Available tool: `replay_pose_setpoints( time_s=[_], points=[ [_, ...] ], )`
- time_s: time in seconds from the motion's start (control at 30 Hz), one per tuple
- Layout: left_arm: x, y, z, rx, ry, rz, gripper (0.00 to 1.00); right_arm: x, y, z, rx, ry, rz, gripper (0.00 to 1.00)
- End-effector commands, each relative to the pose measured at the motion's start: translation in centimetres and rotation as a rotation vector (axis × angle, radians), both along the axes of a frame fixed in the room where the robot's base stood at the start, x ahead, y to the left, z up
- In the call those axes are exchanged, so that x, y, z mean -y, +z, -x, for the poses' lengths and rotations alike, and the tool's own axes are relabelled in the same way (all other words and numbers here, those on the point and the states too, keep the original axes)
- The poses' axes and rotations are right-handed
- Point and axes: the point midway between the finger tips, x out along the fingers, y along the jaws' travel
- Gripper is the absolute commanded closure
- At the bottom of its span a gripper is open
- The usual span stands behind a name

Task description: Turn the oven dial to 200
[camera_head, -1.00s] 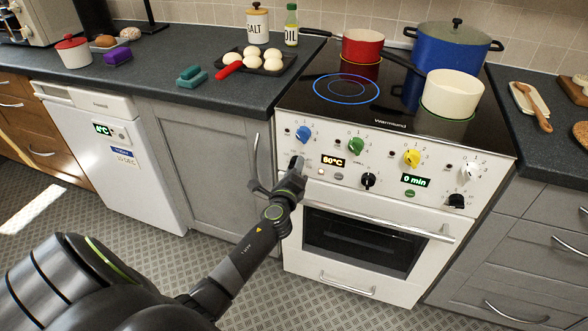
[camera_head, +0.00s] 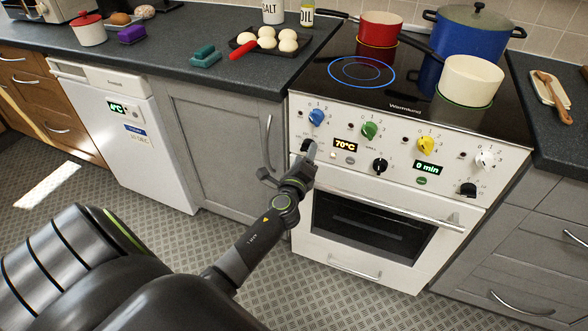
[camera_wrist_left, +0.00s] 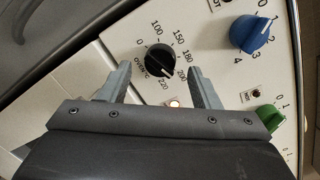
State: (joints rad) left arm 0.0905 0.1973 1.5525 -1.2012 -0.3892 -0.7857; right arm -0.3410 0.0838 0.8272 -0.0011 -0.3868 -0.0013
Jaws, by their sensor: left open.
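The black oven dial (camera_head: 307,146) is on the left of the white stove's front panel, below the blue knob. My right gripper is not in view.
The oven display (camera_head: 345,145) reads 70°C. The blue knob (camera_head: 317,117), green knob (camera_head: 370,130) and a black timer knob (camera_head: 379,165) are close by. The oven door handle (camera_head: 400,207) crosses below the panel. Pots stand on the hob above.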

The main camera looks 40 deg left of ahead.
Motion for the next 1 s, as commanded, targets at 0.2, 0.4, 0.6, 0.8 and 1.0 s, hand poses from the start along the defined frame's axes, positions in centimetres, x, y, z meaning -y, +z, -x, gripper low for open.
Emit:
replay_pose_setpoints(
  time_s=[0.2,0.4,0.6,0.8,1.0],
  points=[
    [1.8,-0.1,4.7,-0.003,0.001,0.003,0.44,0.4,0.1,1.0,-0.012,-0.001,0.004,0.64],
    [3.3,-0.2,8.9,-0.002,0.002,0.004,0.44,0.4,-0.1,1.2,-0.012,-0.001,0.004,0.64],
    [4.6,-0.2,12.1,-0.002,0.002,0.003,0.44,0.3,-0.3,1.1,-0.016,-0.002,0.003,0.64],
    [5.3,-0.1,13.8,-0.001,0.001,0.000,0.44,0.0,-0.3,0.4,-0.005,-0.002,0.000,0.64],
    [5.4,0.0,14.1,0.000,0.000,-0.001,0.44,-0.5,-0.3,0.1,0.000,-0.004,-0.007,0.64]
  ],
)
